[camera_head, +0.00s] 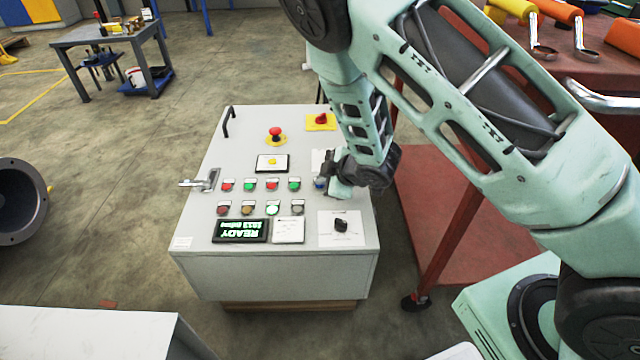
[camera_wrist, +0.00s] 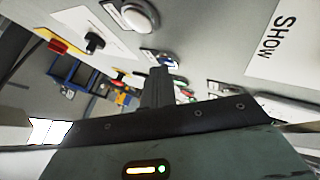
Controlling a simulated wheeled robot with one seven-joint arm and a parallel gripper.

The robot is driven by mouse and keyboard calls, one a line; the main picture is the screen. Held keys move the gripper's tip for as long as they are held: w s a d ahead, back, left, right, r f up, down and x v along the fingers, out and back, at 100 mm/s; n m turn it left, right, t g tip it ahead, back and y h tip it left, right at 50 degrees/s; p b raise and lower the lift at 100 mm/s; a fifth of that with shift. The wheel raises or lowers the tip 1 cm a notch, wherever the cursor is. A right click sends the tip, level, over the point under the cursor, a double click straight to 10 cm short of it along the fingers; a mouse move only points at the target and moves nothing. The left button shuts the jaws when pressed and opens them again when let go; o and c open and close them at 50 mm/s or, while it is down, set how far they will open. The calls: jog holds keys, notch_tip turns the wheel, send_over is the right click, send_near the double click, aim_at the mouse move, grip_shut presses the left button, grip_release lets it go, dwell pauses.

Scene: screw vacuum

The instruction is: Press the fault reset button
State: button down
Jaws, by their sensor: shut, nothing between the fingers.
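The grey control cabinet (camera_head: 270,278) carries rows of small coloured buttons on its sloped top. The labels are too small to read, so I cannot tell which one is the fault reset. My gripper (camera_head: 334,189) is shut and empty, right beside the blue button; contact cannot be told. In the wrist view the shut fingers (camera_wrist: 157,88) point at the panel, near a pale round button (camera_wrist: 136,16).
The panel also holds a red emergency stop (camera_head: 276,133), a red rotary switch on yellow (camera_head: 321,120), a black knob (camera_head: 341,225), a green READY display (camera_head: 240,231) and a lever handle (camera_head: 205,181). A red tool bench (camera_head: 470,210) stands close on the right.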

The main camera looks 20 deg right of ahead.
jog(key=shift+r+p, duration=0.6)
jog(key=shift+r, duration=0.2)
notch_tip(320, 180, up, 5)
jog(key=p, duration=0.4)
dwell(0.6)
